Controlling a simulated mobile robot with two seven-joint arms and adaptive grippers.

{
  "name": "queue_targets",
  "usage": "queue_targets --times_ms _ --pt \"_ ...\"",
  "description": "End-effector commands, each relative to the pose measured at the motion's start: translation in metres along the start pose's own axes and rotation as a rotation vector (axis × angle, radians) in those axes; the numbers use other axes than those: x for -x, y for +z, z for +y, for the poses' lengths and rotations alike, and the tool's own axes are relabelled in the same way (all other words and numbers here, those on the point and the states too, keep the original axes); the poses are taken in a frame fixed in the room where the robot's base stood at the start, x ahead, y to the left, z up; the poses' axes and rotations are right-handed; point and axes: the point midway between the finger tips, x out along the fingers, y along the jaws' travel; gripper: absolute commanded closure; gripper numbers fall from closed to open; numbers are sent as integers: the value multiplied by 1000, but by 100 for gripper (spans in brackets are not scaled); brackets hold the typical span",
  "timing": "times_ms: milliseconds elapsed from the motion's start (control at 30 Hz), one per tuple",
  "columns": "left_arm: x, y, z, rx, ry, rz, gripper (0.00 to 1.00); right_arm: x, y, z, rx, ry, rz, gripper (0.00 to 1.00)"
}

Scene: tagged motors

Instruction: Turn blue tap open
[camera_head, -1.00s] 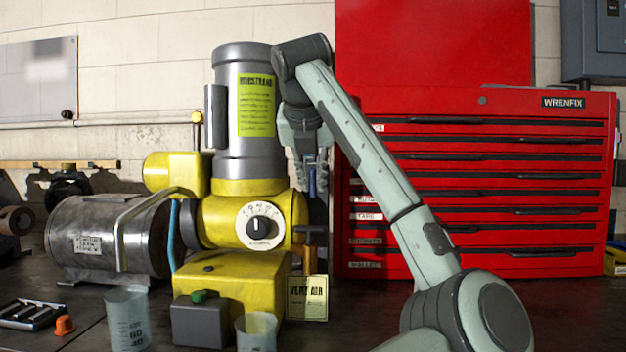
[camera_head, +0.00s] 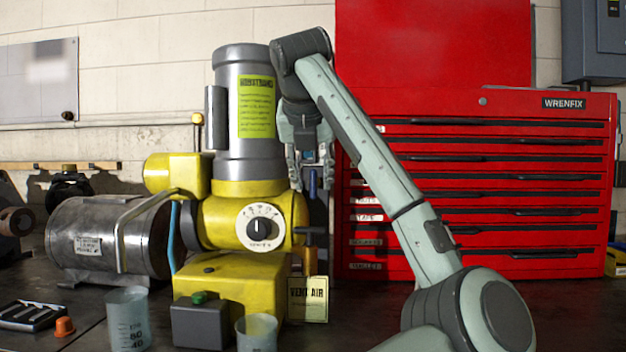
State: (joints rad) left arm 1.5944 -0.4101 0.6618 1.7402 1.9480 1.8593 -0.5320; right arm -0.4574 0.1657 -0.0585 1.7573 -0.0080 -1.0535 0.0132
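The blue tap (camera_head: 312,181) is a small upright blue handle on the right side of a yellow and grey pump (camera_head: 250,215). The tap's lower part and body are hard to see in the shade.
An orange-brown tap handle (camera_head: 310,236) sits just below, over a "VENT AIR" tag (camera_head: 307,299). A red tool chest (camera_head: 480,210) stands close on the right. Measuring cups (camera_head: 127,320) and a grey box (camera_head: 199,324) stand in front of the pump.

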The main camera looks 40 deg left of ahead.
Motion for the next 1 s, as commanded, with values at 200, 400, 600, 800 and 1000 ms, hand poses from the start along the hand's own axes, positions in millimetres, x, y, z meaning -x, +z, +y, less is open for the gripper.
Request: queue_targets --times_ms 200,400,600,800,1000 --pt "39 1 0 1 -1 -4 67 0 0 0 1 0 0 60" --pt "62 0 0 2 -1 -2 67 0 1 0 1 0 0 60" --pt "66 0 0 1 -2 0 67 0 1 0 1 0 -1 60" --pt "65 0 0 1 -1 0 67 0 1 0 1 0 0 60" --pt "65 0 0 1 -1 0 67 0 1 0 1 -1 0 60"
